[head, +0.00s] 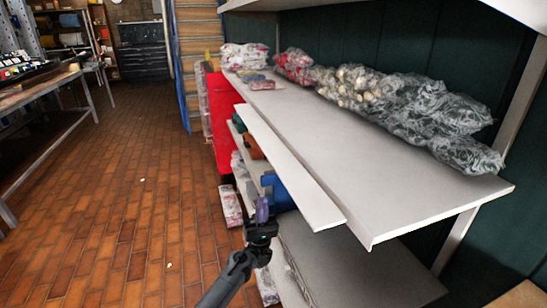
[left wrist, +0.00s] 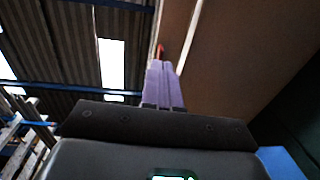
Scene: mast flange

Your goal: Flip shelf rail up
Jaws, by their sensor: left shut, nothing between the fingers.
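The shelf rail (head: 290,168) is a long pale grey strip along the front edge of the shelf (head: 400,180). It lies folded outward, with a dark gap between it and the shelf board. My left gripper (head: 262,208) has purple fingers and is shut and empty. In the head view it is left of the rail's near end and appears lower than it. In the left wrist view the shut fingers (left wrist: 163,85) point up, beside a brownish surface (left wrist: 225,50) that looks like the underside of the rail or shelf. Contact cannot be told. My right gripper is not in view.
Bagged goods (head: 400,95) lie along the back of the shelf. Blue bins (head: 278,190) and a lower shelf (head: 350,275) are under it. A red panel (head: 224,115) stands farther along. The brick floor (head: 120,210) to the left is mostly clear, with a workbench (head: 40,95) beyond.

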